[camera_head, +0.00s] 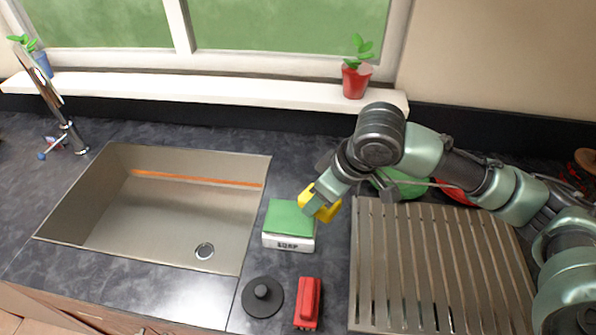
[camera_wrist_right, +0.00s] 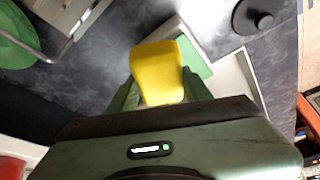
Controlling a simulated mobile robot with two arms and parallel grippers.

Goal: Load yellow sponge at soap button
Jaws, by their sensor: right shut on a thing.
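The yellow sponge (camera_head: 329,212) is in the jaws of my right gripper (camera_head: 319,200). In the right wrist view the sponge (camera_wrist_right: 157,72) shows between the two fingers. The soap dispenser (camera_head: 288,243) is a white box marked "SOAP" on the counter right of the sink. Its green button (camera_head: 288,217) is the wide top plate. The gripper and sponge are at the button's right edge, partly over it in the picture. I cannot tell whether the sponge touches the button. In the right wrist view the green button (camera_wrist_right: 194,57) is partly hidden behind the sponge. My left gripper is out of view.
A steel sink (camera_head: 170,210) lies left of the dispenser. A black round stopper (camera_head: 262,297) and a red object (camera_head: 308,302) stand in front. A slatted drying rack (camera_head: 430,270) is on the right, with a green dish (camera_head: 405,188) behind it.

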